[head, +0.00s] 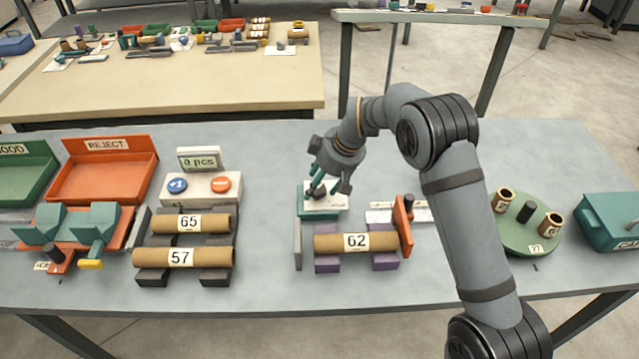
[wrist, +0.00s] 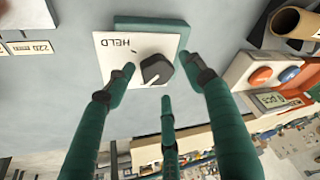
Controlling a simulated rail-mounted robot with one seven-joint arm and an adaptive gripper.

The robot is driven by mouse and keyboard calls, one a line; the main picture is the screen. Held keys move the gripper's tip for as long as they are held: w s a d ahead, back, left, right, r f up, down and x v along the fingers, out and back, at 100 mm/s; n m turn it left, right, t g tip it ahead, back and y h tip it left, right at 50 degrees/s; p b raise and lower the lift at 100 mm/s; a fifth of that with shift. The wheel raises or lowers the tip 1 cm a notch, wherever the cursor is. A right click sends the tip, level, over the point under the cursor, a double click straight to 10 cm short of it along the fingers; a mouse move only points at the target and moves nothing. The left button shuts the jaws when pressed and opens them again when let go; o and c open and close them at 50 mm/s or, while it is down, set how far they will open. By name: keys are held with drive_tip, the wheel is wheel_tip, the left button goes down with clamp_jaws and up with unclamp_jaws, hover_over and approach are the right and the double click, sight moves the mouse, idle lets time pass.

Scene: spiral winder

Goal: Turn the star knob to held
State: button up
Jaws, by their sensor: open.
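The star knob (wrist: 156,70) is dark grey and sits on a white plate (wrist: 112,55) marked HELD, on a teal base (wrist: 150,24). In the wrist view the HELD lettering is upside down and a small dark mark lies between it and the knob. In the head view the plate (head: 325,204) is at the middle of the bench, with the knob largely hidden. My gripper (wrist: 154,72) is open, with teal fingers spread around the knob; it also shows above the plate in the head view (head: 328,187). I cannot tell whether any finger touches the knob.
A cardboard tube marked 62 (head: 330,242) lies in a purple cradle just in front. A counter box (head: 200,188) with blue and orange buttons stands to the left. An orange upright (head: 403,222) stands right of the tube, and a green turntable (head: 525,238) is farther right.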

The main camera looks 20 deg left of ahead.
drive_tip(key=shift+w+a+f, duration=0.15)
drive_tip(key=shift+f, duration=0.5)
drive_tip(key=c, duration=0.3)
drive_tip(key=shift+a+r, duration=0.1)
drive_tip(key=c, duration=0.8)
